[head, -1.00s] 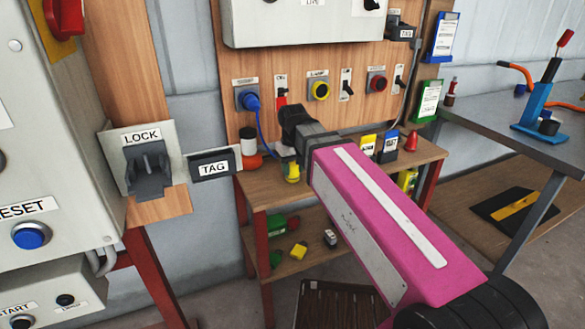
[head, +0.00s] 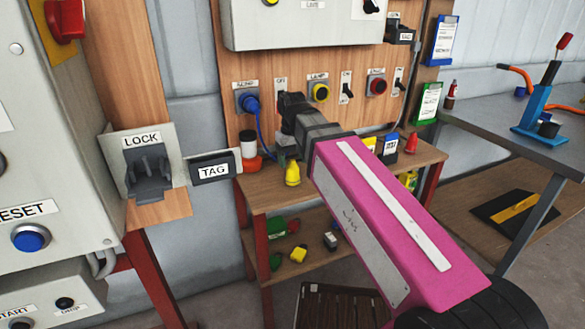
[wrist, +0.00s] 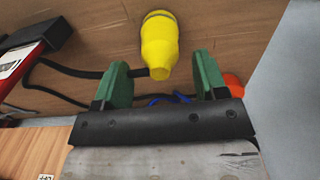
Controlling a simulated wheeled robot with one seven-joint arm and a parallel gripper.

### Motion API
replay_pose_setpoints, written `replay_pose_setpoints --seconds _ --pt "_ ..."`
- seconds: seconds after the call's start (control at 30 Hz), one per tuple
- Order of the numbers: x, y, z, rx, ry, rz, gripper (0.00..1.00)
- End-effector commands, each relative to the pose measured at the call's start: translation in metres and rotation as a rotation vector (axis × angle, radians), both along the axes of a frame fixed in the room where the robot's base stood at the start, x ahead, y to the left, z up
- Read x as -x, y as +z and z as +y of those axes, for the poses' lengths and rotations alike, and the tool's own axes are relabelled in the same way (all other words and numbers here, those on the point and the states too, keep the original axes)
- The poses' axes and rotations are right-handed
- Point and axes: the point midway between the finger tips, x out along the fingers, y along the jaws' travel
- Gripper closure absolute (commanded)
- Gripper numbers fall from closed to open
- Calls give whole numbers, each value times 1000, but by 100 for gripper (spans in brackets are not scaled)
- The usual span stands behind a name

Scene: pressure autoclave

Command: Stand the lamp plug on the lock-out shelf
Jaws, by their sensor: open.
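The yellow lamp plug (head: 292,173) stands upright on the wooden shelf (head: 262,197) below the socket panel in the head view. In the wrist view the plug (wrist: 160,42) lies just ahead of my fingertips, its narrow end toward the gap between them. My gripper (head: 288,150) is above and behind the plug in the head view. Its green fingers are spread open and empty in the wrist view (wrist: 161,78), apart from the plug's sides. The yellow-ringed lamp socket (head: 319,91) on the panel is empty.
A blue plug (head: 248,100) with a blue cord sits in the panel. Padlocks and tags lie at the shelf's right and on the lower shelf. A black cable (wrist: 75,70) runs near my fingers.

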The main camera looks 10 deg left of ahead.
Motion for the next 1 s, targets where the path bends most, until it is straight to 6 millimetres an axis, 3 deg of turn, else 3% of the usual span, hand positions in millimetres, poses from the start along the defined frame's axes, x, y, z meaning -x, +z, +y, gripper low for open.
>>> replay_pose_setpoints --seconds 0.3,0.5,1.0 --pt "-1 48 0 -1 0 -2 34" --pt "-1 68 0 -1 0 -1 34" --pt "0 77 0 0 0 0 34"
